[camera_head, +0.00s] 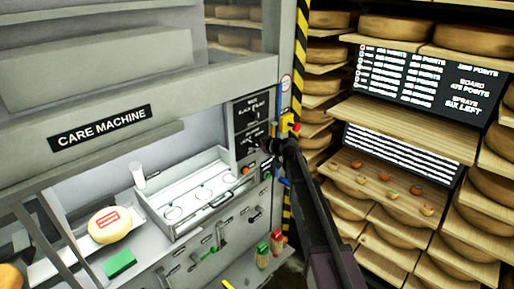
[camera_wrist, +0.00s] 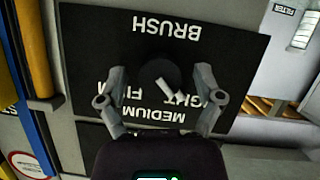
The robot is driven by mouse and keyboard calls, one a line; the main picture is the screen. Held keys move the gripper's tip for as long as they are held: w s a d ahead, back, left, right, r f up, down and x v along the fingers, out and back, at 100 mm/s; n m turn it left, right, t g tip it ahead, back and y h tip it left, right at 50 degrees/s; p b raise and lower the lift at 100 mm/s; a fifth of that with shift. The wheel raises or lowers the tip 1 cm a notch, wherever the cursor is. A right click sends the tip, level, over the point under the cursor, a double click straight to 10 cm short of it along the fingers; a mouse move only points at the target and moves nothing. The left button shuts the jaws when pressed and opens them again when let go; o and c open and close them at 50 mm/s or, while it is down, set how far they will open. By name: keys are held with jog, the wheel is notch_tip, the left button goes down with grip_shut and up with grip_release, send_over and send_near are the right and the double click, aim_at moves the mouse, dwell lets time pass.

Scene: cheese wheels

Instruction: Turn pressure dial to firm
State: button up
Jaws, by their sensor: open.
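The pressure dial (camera_wrist: 160,76) is a dark round knob with a pale pointer on a black panel (camera_wrist: 225,50), seen upside down in the wrist view. Labels reading MEDIUM, LIGHT and FIRM, partly covered, lie below it, and BRUSH lies above. The pointer slants to the lower right, towards the LIGHT and MEDIUM side. My gripper (camera_wrist: 162,72) is open, with one grey finger on each side of the dial; I cannot tell whether they touch it. In the head view, my gripper (camera_head: 272,146) is at the control panel (camera_head: 252,108) and hides the dial.
The care machine (camera_head: 60,95) fills the left, with a white tray (camera_head: 190,192), a cheese wheel (camera_head: 110,224) and a green block (camera_head: 119,263). A yellow box with a red button (camera_head: 289,125) sits close right of the panel. Cheese shelves (camera_head: 400,120) stand at right.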

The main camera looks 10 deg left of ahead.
jog(key=c, duration=1.1)
jog(key=shift+c, duration=0.2)
jog(key=m+g+y, duration=0.1)
jog(key=m, duration=0.1)
jog(key=shift+m+g, duration=0.3)
jog(key=shift+m, duration=0.1)
jog(key=m+y, duration=0.1)
jog(key=m+g+b, duration=0.1)
jog(key=m, duration=0.1)
jog(key=shift+w+d+f+g+y, duration=0.1)
jog(key=shift+f+g+y, duration=0.05)
jog(key=shift+g+y, duration=0.2)
jog(key=m+g+y+b, duration=0.1)
jog(key=m+y+b, duration=0.1)
jog(key=m+b, duration=0.1)
jog(key=shift+f+m, duration=0.1)
jog(key=shift+m, duration=0.4)
jog(key=shift+m+y+b, duration=0.95)
jog(key=shift+m, duration=0.65)
jog(key=shift+r, duration=0.2)
